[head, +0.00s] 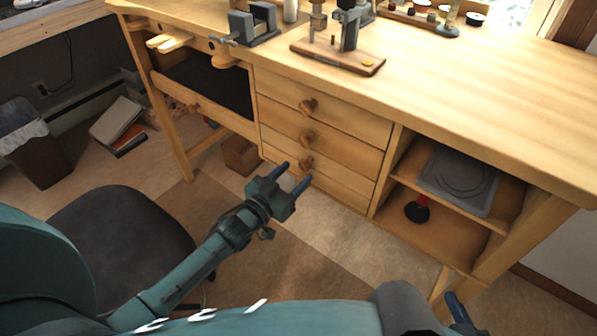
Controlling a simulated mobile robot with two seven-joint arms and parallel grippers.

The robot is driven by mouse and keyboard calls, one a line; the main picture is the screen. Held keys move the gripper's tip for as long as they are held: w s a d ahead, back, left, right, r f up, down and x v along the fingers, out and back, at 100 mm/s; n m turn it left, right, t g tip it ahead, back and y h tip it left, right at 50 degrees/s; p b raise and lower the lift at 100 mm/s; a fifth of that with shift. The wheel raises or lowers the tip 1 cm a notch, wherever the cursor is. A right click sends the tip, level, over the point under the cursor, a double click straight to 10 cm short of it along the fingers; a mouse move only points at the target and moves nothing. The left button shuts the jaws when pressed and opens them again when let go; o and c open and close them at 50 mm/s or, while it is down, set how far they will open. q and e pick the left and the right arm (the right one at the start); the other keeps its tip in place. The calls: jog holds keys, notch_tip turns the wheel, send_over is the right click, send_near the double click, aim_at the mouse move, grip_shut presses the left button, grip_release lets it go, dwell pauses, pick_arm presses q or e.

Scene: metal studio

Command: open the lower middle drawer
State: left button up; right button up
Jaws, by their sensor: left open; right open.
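The wooden workbench has a middle stack of drawers, all closed flush. The top drawer (345,112), the one under it (345,148) and the lower middle drawer (335,177) each carry a round wooden knob. The lowest knob (306,162) is on the lower middle drawer. My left gripper (291,177) is open and empty, with its two blue fingers pointing at that drawer front. Its fingertips appear just below and beside the lowest knob; I cannot tell whether they touch it. My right gripper (456,308) is at the bottom right, partly cut off, away from the drawers.
A dark stool (120,235) stands at the lower left, near my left arm. Open shelves (430,225) with a grey tray lie right of the drawers. A bin (30,150) stands far left. A small brown box (240,155) is under the bench. Floor before the drawers is clear.

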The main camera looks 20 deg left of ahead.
pick_arm(q)
jog(key=shift+x, duration=1.35)
jog(key=shift+c, duration=0.4)
grip_shut()
